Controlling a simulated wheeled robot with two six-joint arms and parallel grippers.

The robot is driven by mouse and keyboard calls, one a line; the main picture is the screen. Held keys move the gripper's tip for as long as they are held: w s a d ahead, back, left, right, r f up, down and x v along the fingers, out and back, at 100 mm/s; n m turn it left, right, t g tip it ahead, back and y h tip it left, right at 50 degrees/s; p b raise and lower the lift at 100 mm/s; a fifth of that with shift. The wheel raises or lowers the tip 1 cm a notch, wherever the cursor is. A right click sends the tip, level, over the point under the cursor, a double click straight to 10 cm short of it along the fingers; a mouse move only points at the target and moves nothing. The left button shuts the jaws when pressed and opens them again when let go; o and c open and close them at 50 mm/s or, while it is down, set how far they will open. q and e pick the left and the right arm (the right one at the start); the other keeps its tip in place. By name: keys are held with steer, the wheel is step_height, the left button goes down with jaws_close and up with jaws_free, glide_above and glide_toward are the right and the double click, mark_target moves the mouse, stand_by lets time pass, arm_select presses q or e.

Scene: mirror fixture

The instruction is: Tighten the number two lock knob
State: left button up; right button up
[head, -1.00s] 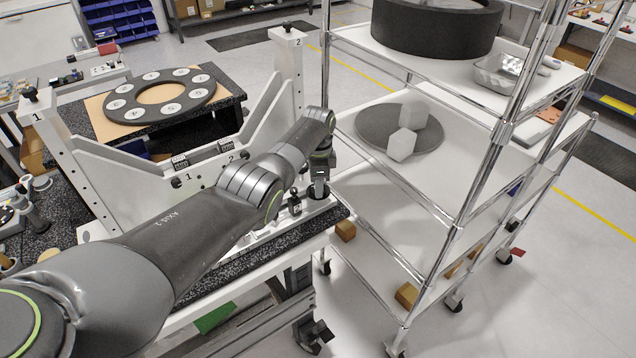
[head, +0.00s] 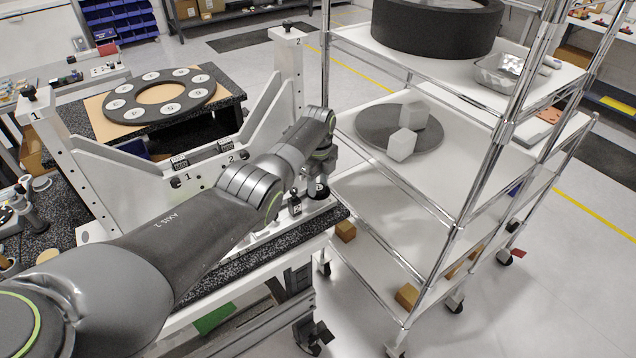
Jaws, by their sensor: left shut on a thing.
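My left gripper (head: 318,181) points down at the right end of the white mirror fixture (head: 97,165), below the post marked 2. It is shut on a small dark round knob (head: 319,194) on the fixture's base, which I take to be the number two lock knob. The fingers hide much of the knob, and its mark is too small to read. A small dark upright part with a pale label (head: 295,204) stands just left of the gripper. My right gripper is not in view.
A black ring with numbered white discs (head: 118,103) lies on a table behind the fixture. A wire-post cart (head: 362,190) with white shelves stands close on the right, carrying two pale blocks (head: 402,144) on a grey disc.

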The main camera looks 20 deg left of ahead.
mark_target(318, 187)
arm_select(q)
steer(key=shift+w+r+m, duration=0.1)
steer(key=shift+r+m, duration=0.05)
steer(key=shift+m, duration=0.15)
steer(key=o, duration=1)
steer(key=shift+r, duration=0.3)
step_height(318, 187, up, 17)
steer(key=shift+f+b, duration=0.15)
steer(key=shift+b, duration=1.05)
steer(key=shift+f, duration=0.1)
